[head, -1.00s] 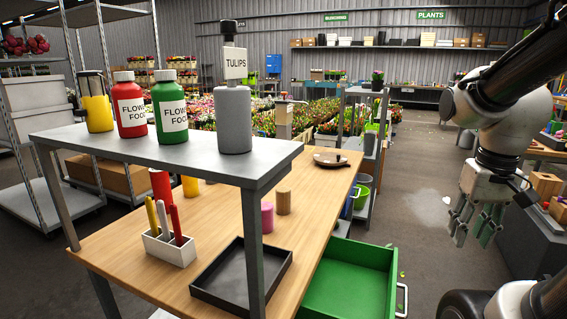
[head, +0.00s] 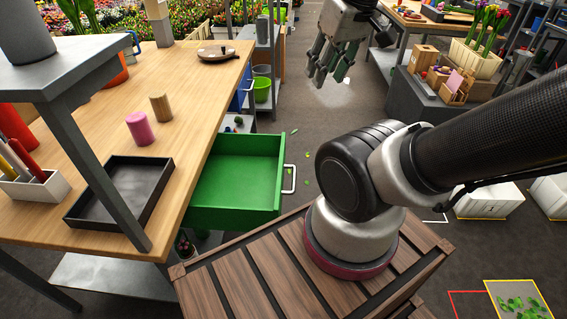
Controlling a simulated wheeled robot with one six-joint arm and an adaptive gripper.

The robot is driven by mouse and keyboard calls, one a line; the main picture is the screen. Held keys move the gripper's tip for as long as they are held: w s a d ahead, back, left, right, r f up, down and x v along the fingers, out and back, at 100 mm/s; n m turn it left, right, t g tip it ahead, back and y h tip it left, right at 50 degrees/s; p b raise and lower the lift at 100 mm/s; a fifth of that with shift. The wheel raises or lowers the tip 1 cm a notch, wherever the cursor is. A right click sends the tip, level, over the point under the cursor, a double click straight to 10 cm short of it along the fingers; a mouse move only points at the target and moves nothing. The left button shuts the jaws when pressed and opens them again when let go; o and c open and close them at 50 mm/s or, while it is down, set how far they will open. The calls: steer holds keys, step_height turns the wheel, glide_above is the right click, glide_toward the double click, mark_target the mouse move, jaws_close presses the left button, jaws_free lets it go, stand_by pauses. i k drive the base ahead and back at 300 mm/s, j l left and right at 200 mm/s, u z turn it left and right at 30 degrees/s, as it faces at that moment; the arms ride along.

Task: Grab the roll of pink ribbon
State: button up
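The roll of pink ribbon (head: 140,128) stands upright on the wooden table (head: 198,95), just behind the black tray. A tan roll (head: 161,107) stands close behind it to the right. My gripper (head: 326,80) hangs in the air at the upper middle of the head view, well right of the table and apart from the ribbon. Its fingers are spread and nothing shows between them.
A black tray (head: 118,222) and a white pen box (head: 38,190) lie near the ribbon. A grey raised shelf (head: 62,80) and its post stand over the table's left side. An open green drawer (head: 238,172) juts from the table's right side.

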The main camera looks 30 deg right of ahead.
mark_target(138, 124)
steer(key=l+u, duration=0.35)
steer(key=l, duration=1)
steer(key=k, duration=0.05)
